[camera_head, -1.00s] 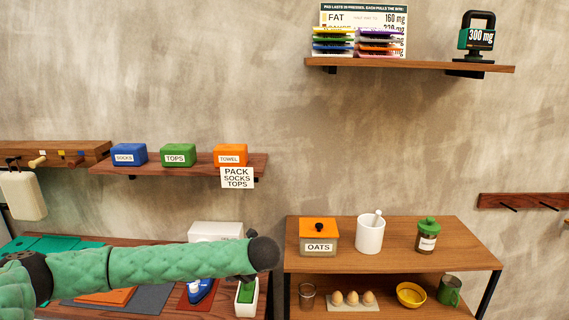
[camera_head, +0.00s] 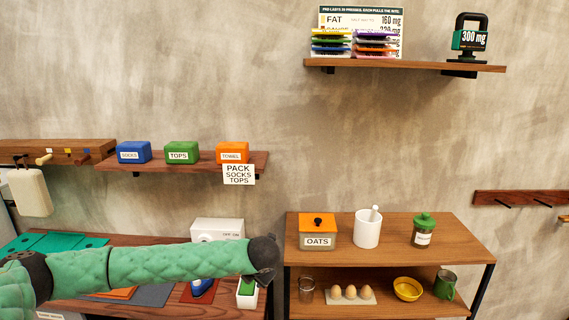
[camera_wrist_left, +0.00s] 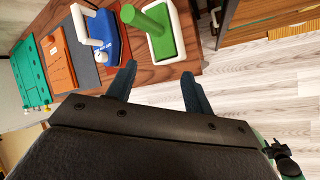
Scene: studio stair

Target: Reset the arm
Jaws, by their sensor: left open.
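My left arm reaches across the lower left of the head view, over the front of the low wooden table (camera_head: 172,299). The left gripper (camera_head: 262,278) is mostly hidden behind the dark wrist end in that view. In the left wrist view my left gripper (camera_wrist_left: 157,88) is open, with its two dark fingers apart and nothing between them. The fingers point toward the table edge and the wooden floor (camera_wrist_left: 262,85). My right gripper shows in neither view.
In the left wrist view, a white tray with a green block (camera_wrist_left: 160,28), a blue iron (camera_wrist_left: 100,33), and orange (camera_wrist_left: 58,60) and green (camera_wrist_left: 31,72) boards lie on the table. In the head view, a two-tier shelf (camera_head: 455,250) stands to the right, holding an oats box (camera_head: 318,240).

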